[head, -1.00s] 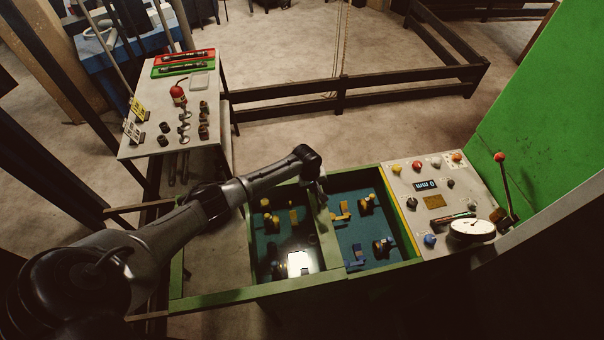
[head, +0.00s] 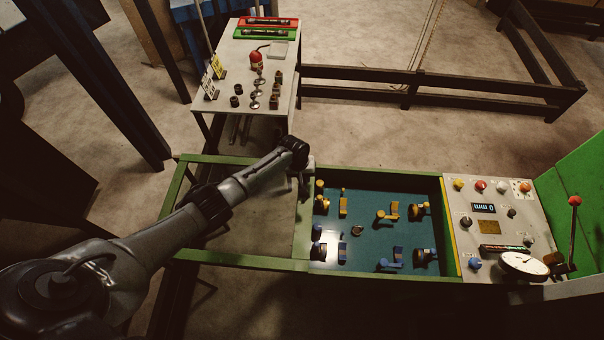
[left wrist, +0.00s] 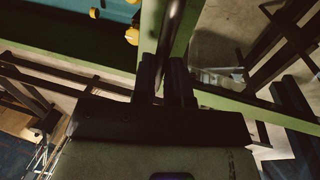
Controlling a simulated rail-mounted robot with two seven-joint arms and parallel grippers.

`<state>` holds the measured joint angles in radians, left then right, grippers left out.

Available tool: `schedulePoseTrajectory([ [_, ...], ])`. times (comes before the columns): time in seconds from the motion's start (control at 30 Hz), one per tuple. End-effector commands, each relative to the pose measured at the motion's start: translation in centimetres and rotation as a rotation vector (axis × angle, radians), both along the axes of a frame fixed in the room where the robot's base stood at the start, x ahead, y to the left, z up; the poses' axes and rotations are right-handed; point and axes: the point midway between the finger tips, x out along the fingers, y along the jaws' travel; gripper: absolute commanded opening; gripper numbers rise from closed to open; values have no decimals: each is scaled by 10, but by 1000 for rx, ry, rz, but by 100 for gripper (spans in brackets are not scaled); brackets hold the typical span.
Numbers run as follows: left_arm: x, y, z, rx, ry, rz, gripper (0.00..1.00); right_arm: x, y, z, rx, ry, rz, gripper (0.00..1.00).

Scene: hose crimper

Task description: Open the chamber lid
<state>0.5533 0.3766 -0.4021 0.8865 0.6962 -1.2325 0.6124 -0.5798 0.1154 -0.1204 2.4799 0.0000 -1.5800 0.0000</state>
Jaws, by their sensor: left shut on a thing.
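The chamber (head: 365,228) has a teal floor with several yellow and blue fittings, and it stands uncovered from above. The sliding lid's green edge bar (head: 302,232) is at the chamber's left side. Left of that bar, the green frame (head: 235,259) spans over the room floor. My left gripper (head: 304,180) is at the bar's far end. In the left wrist view, the gripper (left wrist: 167,75) is shut around a dark upright bar (left wrist: 172,35), apparently the lid's handle, beside a green beam. My right gripper is not in view.
A side table (head: 238,90) with small parts is behind left. A dark railing (head: 410,92) runs behind.

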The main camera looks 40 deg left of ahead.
Motion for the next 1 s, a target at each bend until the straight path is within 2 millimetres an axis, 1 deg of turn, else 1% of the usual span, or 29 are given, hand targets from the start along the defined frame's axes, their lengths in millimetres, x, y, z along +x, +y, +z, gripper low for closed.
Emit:
schedulePoseTrajectory([
  [0.43, -1, 1, -2, 3, 1, -6, 0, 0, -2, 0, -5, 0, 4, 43],
  [0.47, -1, 1, -2, 4, 1, -6, 15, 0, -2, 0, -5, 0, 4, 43],
  [0.7, 0, 0, -1, 2, 0, -6, 38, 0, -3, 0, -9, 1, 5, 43],
  [1.0, 0, 1, 2, 1, 0, -6, 39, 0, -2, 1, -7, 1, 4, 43],
])
